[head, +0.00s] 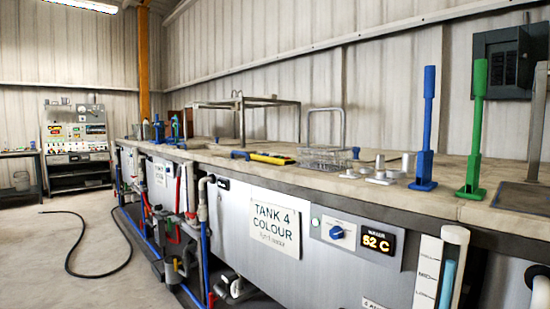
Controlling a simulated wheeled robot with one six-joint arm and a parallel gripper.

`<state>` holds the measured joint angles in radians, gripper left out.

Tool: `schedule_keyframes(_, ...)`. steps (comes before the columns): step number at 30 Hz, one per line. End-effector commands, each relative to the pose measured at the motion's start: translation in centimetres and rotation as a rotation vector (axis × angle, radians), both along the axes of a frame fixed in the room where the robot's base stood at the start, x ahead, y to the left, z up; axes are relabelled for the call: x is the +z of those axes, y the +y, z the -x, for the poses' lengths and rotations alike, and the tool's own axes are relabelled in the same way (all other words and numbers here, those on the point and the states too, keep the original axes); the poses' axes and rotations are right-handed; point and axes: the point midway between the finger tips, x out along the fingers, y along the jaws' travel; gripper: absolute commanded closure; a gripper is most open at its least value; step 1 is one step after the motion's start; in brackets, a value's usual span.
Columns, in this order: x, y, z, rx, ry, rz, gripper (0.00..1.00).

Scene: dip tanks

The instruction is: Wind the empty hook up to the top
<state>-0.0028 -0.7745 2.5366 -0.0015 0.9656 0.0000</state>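No hook, chain or hoist that I can make out shows in the head view. A yellow and black hand-held object (271,158) with a blue end lies on the bench top; I cannot tell whether it is a hoist control. My gripper is not in view.
A long row of tanks with a stone-like top (340,183) runs along the right. A wire basket (326,158), a metal frame (240,118), a blue lever (427,125) and a green lever (477,125) stand on it. A black hose (95,272) lies on open floor at left.

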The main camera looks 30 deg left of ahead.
Motion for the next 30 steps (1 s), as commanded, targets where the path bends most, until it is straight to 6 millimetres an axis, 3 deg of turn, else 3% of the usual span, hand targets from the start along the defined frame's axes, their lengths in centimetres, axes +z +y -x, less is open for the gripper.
schedule_keyframes(3, 0.0, 0.0, 0.0, 0.0, 0.0, 0.0, 1.0)
schedule_keyframes(30, 0.0, 0.0, 0.0, 0.0, 0.0, 0.0, 1.0)
